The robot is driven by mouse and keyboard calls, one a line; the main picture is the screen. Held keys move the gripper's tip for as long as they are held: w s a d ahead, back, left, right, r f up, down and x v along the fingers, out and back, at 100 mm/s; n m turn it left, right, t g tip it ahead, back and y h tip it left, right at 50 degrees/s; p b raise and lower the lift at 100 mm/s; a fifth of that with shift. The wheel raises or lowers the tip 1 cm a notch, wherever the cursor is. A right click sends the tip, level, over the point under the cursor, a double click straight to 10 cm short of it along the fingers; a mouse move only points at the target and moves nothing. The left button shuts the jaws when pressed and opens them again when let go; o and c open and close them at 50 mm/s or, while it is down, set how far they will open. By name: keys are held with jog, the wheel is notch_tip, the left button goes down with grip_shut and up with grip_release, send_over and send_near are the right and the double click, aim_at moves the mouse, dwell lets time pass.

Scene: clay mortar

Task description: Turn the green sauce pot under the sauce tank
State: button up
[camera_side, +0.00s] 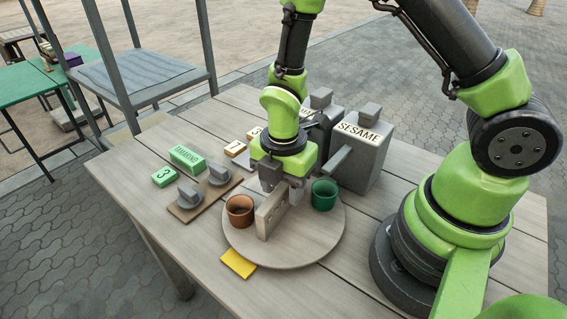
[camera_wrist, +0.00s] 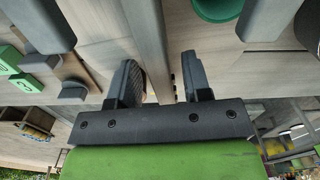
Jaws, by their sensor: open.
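A round wooden turntable (camera_side: 303,247) lies on the table, with an upright wooden bar (camera_side: 268,216) across its middle. The green pot (camera_side: 324,194) stands on its right side and the brown pot (camera_side: 239,210) on its left. The grey sauce tank labelled SESAME (camera_side: 361,155) stands behind the green pot, with a spout or lever pointing down-left. My gripper (camera_side: 284,182) is open, pointing down at the far end of the bar. In the wrist view the bar (camera_wrist: 147,35) runs between my open fingers (camera_wrist: 160,82), apparently without contact. The green pot (camera_wrist: 217,8) is partly cut off there.
A second grey tank (camera_side: 321,110) is half hidden behind my arm. Left of the turntable are a board with grey knobs (camera_side: 190,195) and green blocks (camera_side: 187,159) with lettering. A yellow card (camera_side: 238,263) lies at the turntable's front-left edge. The table's front right is clear.

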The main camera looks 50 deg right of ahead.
aim_at(284, 185)
notch_tip(284, 185, up, 8)
jog(key=shift+r, duration=0.1)
dwell(0.4)
jog(key=s+d+r+m+t+y, duration=0.1)
jog(key=s+r+m+t, duration=0.2)
jog(key=s+r+m, duration=0.2)
jog(key=s+d+r+m+t+y, duration=0.1)
jog(key=s+r+m+t, duration=0.3)
jog(key=r+m, duration=0.8)
jog(key=s+m, duration=0.1)
jog(key=m, duration=0.5)
jog(key=shift+s+d+m, duration=0.3)
jog(key=shift+s+d, duration=0.05)
jog(key=shift+d, duration=0.05)
